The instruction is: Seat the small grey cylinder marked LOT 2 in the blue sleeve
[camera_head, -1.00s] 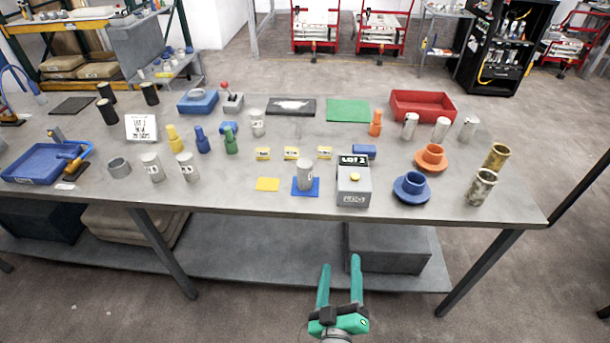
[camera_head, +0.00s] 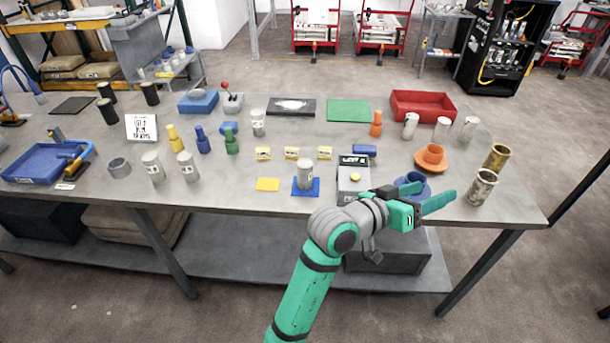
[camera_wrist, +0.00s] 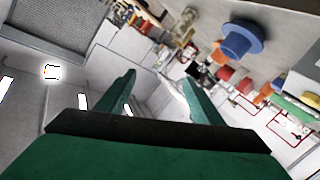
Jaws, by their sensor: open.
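The blue sleeve (camera_head: 424,192), a flanged ring, stands on the table's front right, partly hidden by my gripper. It also shows at the top right of the wrist view (camera_wrist: 238,42). Several pale grey cylinders stand about: one on a blue square (camera_head: 305,172), two at the left (camera_head: 152,167) (camera_head: 188,167), one farther back (camera_head: 258,122), and more at the right (camera_head: 410,126). Their marks are too small to read, so I cannot tell which is LOT 2. My gripper (camera_head: 440,190) is open and empty, in front of the sleeve in the head view.
A grey box (camera_head: 350,188) with a yellow button and black sign stands left of the sleeve. An orange flanged ring (camera_head: 431,158) is behind it, and worn brass-coloured cylinders (camera_head: 481,187) are right of it. A red tray (camera_head: 424,105) lies at the back; a blue tray (camera_head: 35,165) is far left.

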